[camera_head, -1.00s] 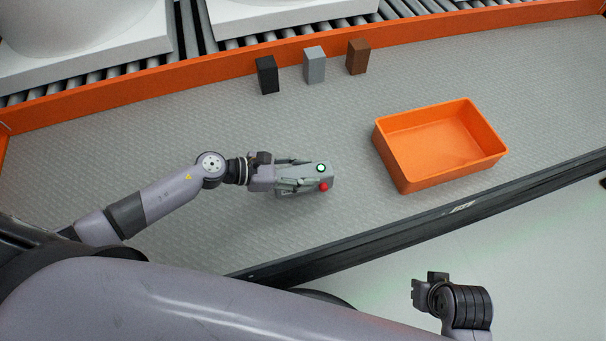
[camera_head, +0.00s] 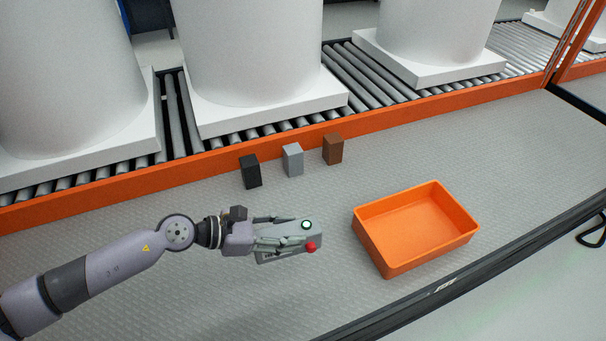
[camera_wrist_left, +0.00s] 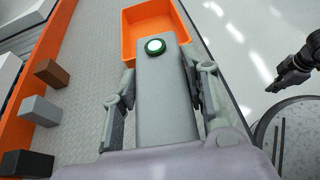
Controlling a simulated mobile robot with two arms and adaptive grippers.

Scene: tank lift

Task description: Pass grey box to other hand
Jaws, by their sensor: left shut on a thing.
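My left gripper (camera_head: 293,233) is shut on the grey box (camera_head: 316,236), with one finger along each side. The box has a lit green button on top and a red knob by its far end. In the left wrist view, the grey box (camera_wrist_left: 165,105) lies lengthwise between the fingers and points toward the orange bin. Whether it touches the mat or hangs above it, I cannot tell. My right gripper is out of the head view; the left wrist view shows its dark shape (camera_wrist_left: 291,74) at the right, apart from the box, jaws unclear.
An orange bin (camera_head: 369,240), seemingly empty, stands right of the box. Black (camera_head: 251,172), grey (camera_head: 293,160) and brown (camera_head: 333,149) blocks stand in a row near the orange rail (camera_head: 400,119). Rollers with large white tanks lie behind. The mat between is clear.

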